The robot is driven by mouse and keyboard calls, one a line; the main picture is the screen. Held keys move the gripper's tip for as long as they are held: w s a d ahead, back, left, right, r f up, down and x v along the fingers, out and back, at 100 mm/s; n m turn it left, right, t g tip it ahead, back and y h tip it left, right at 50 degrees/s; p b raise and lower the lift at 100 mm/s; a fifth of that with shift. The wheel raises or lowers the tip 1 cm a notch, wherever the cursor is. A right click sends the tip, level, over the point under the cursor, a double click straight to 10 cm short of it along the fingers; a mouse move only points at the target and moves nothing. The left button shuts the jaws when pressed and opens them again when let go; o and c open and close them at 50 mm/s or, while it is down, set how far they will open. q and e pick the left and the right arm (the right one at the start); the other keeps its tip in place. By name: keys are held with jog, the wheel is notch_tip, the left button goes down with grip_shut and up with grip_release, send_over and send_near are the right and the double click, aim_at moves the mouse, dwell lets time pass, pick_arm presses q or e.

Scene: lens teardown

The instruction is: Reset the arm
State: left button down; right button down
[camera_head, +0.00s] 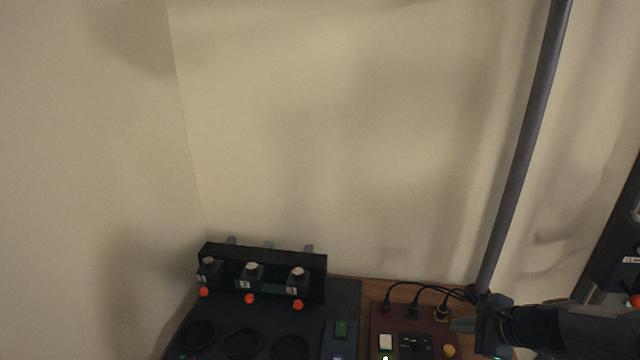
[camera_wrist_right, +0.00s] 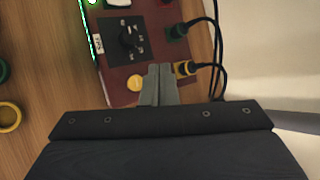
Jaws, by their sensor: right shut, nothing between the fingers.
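My right gripper (camera_head: 462,325) comes in from the right in the head view, by the right edge of a dark red control box (camera_head: 375,322). In the right wrist view its two fingers (camera_wrist_right: 159,84) are together with nothing between them. They point at the box near a yellow button (camera_wrist_right: 135,82) and a yellow plug (camera_wrist_right: 184,68); I cannot tell whether they touch it. My left gripper is not in view.
A black station (camera_head: 262,267) with numbered units and orange knobs stands left of the box. A grey pole (camera_head: 525,140) rises behind my right gripper. Black cables (camera_wrist_right: 213,60) run from the box's plugs. Wooden tabletop (camera_wrist_right: 45,60) is bare beside it.

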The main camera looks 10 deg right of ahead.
jog(key=s+a+r+n+y, duration=0.1)
jog(key=s+a+r+n, duration=0.25)
jog(key=a+n, duration=0.2)
jog(key=s+a+r+n+g, duration=0.1)
jog(key=s+a+n, duration=0.4)
jog(key=s+n, duration=0.2)
jog(key=s+a+r+n+g+h, duration=0.1)
jog(key=s+a+n, duration=0.4)
jog(key=s+n, duration=0.2)
jog(key=shift+s+a+r+n+g, duration=0.15)
jog(key=shift+s+a+n+g, duration=0.25)
jog(key=shift+s, duration=0.35)
dwell(0.5)
